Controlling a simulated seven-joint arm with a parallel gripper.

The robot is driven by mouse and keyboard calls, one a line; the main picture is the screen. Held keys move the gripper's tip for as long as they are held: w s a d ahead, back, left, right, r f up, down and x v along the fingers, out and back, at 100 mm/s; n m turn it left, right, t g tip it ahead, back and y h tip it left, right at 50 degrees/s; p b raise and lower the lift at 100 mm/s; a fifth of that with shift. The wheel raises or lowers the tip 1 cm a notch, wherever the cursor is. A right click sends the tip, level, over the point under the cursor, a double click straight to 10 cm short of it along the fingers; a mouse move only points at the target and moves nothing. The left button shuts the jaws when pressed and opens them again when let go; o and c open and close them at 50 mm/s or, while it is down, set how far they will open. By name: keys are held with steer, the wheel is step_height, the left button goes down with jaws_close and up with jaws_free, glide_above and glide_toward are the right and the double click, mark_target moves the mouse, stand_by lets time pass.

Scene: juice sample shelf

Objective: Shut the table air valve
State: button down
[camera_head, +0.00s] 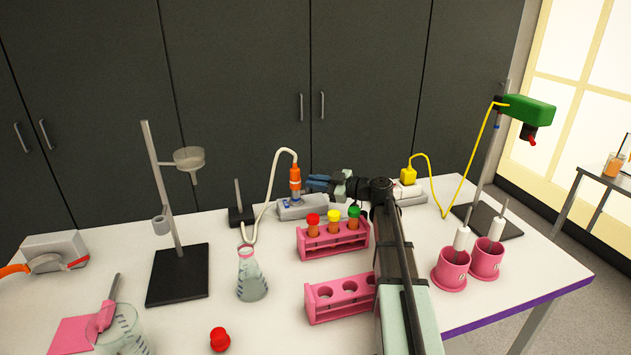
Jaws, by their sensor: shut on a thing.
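The table air valve is a grey base (301,209) with an orange upright fitting (295,178), near the back middle of the table. A pale hose (270,195) loops from the fitting's top down toward a flask. A small blue part shows at the foot of the fitting. My gripper (311,185) comes in from the right, level with the fitting. Its bluish fingers are closed at the fitting's right side, on a part of the valve. The part between the fingers is too small to make out, and so is the handle's angle.
A second outlet with a yellow fitting (408,175) stands right of my wrist. A pink rack (333,243) with capped tubes sits just in front, with an emptier pink rack (340,299) nearer. A conical flask (250,278) and a ring stand (178,275) are at left.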

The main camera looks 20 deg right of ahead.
stand_by(0.4)
steer(key=c, duration=1.2)
jaws_free()
steer(key=shift+o, duration=0.2)
steer(key=shift+s, duration=0.1)
steer(key=f+v, duration=0.1)
steer(key=v, duration=1.2)
steer(key=shift+s+d+r, duration=0.2)
steer(key=shift+d+r, duration=0.1)
steer(key=shift+r, duration=0.2)
